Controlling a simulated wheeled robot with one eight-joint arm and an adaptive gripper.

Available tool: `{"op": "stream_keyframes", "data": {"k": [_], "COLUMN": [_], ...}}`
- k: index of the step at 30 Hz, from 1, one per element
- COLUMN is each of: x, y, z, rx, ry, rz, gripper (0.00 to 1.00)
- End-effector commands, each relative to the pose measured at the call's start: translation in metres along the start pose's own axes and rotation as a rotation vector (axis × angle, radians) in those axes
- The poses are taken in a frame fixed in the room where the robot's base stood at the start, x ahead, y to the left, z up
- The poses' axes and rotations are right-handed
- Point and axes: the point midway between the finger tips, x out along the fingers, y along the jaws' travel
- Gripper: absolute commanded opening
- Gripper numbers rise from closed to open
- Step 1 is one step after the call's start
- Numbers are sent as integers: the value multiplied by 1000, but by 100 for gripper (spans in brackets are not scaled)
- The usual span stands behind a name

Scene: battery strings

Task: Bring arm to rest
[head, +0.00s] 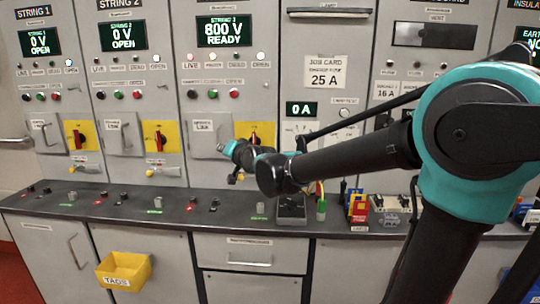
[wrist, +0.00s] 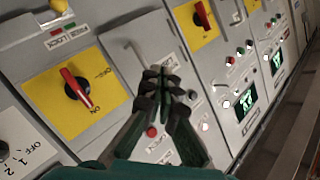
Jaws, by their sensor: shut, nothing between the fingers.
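My gripper (wrist: 165,82) is shut and empty in the wrist view, its dark fingertips together in front of the grey cabinet fronts. In the head view the wrist end with my gripper (head: 238,158) is in front of the String 3 cabinet, over the back of the counter; its fingertips are hard to make out there. My arm (head: 355,155) stretches left from the large teal joint at the right. A red rotary handle (wrist: 76,84) on a yellow plate marked ON and OFF is left of the fingers in the wrist view, apart from them.
The String 3 display (head: 224,31) reads 800 V READY. The String 1 display (head: 39,41) and String 2 display (head: 122,35) read 0 V OPEN. The counter (head: 125,205) carries small switches. A yellow tags bin (head: 124,271) hangs below. Small items, including a red-and-yellow one (head: 358,208), stand below my arm.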

Motion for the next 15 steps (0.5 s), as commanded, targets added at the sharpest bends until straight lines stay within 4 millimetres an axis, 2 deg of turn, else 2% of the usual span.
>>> {"op": "stream_keyframes", "data": {"k": [1,6,11,15], "x": [-14,-70,-136,-202], "y": [32,132,215,276], "z": [4,35,70,108], "rx": [-30,-137,-206,-244], "ry": [-26,-155,-293,-427], "rz": [57,246,413,548], "gripper": [0,0,0,0]}}
